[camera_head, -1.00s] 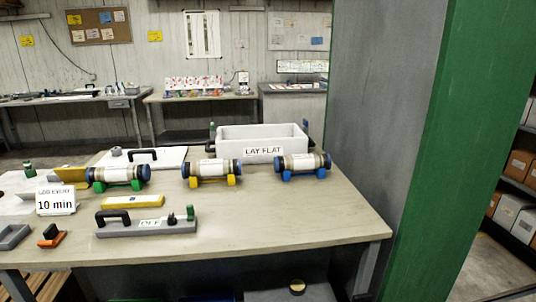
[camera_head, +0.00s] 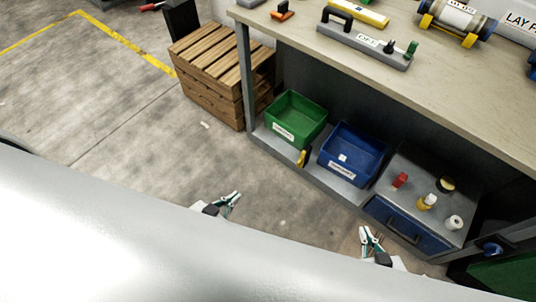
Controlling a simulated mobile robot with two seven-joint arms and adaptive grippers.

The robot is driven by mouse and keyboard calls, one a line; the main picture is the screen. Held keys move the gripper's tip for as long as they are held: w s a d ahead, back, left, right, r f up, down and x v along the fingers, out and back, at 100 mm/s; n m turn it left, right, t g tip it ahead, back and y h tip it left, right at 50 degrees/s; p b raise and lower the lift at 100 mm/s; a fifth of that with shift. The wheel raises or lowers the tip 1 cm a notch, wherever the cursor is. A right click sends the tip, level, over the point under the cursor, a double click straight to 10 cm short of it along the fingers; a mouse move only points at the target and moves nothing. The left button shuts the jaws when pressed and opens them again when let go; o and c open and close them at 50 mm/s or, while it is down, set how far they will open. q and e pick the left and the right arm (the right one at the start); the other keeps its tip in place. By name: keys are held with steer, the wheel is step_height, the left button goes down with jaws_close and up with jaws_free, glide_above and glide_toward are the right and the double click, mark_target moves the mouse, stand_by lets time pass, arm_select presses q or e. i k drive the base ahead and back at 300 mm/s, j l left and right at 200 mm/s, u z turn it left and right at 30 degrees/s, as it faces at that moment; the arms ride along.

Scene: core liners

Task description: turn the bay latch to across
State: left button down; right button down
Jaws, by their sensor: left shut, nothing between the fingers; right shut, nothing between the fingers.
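No part here is plainly marked as the bay latch. My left gripper (camera_head: 235,197) is shut and empty, low over the floor in front of the bench. My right gripper (camera_head: 370,237) is shut and empty, left of the blue drawer front (camera_head: 405,229) and well left of the blue knob. Neither gripper touches anything that I can see.
The bench top (camera_head: 440,85) bears a grey holder with a black handle (camera_head: 365,45) and a core tube (camera_head: 455,20). Below stand a green bin (camera_head: 296,118) and a blue bin (camera_head: 353,150). A wooden crate (camera_head: 215,65) stands at the left. The floor at left is clear.

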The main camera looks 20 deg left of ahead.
mark_target(300, 163)
steer(key=u, duration=0.1)
steer(key=i+j+z, duration=0.15)
steer(key=z, duration=0.25)
steer(key=j+z, duration=0.4)
steer(key=i+j+z, duration=0.1)
steer(key=z, duration=0.15)
steer(key=i+j+z, duration=0.1)
steer(key=z, duration=0.15)
steer(key=i, duration=0.1)
